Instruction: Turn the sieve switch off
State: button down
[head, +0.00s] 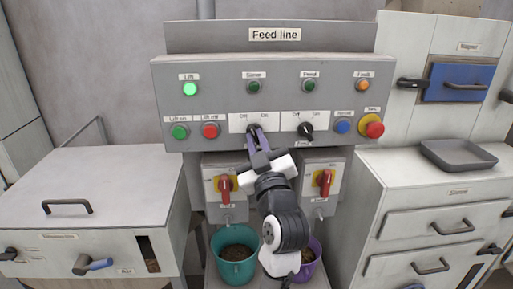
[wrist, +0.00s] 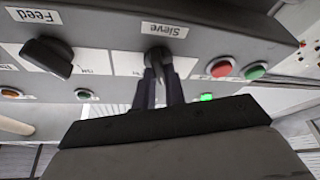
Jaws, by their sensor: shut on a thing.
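The sieve switch (head: 252,129) is a dark rotary knob on a white plate, at the middle of the grey Feed line panel. In the wrist view the knob (wrist: 158,56) shows upside down beside its "Sieve" label. My gripper (head: 256,137) reaches up from below and is shut on the knob. In the wrist view both fingers (wrist: 160,84) stand on either side of it. The fingers partly hide the knob, and I cannot tell clearly which way it points. The Sieve lamp (head: 254,86) above it looks dark green, unlit.
The Feed switch (head: 306,130) is close on the right. Green (head: 180,132) and red (head: 210,131) buttons are on the left. The Lift lamp (head: 190,89) is lit. Red-handled isolators (head: 225,186) (head: 324,182) flank my arm below. A teal bucket (head: 236,266) stands under the panel.

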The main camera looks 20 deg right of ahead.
jog(key=shift+r+n+y+b, duration=0.1)
jog(key=shift+n+y+b, duration=0.2)
jog(key=shift+n, duration=0.6)
jog(key=c, duration=1.5)
grip_release()
jog(key=shift+o, duration=0.2)
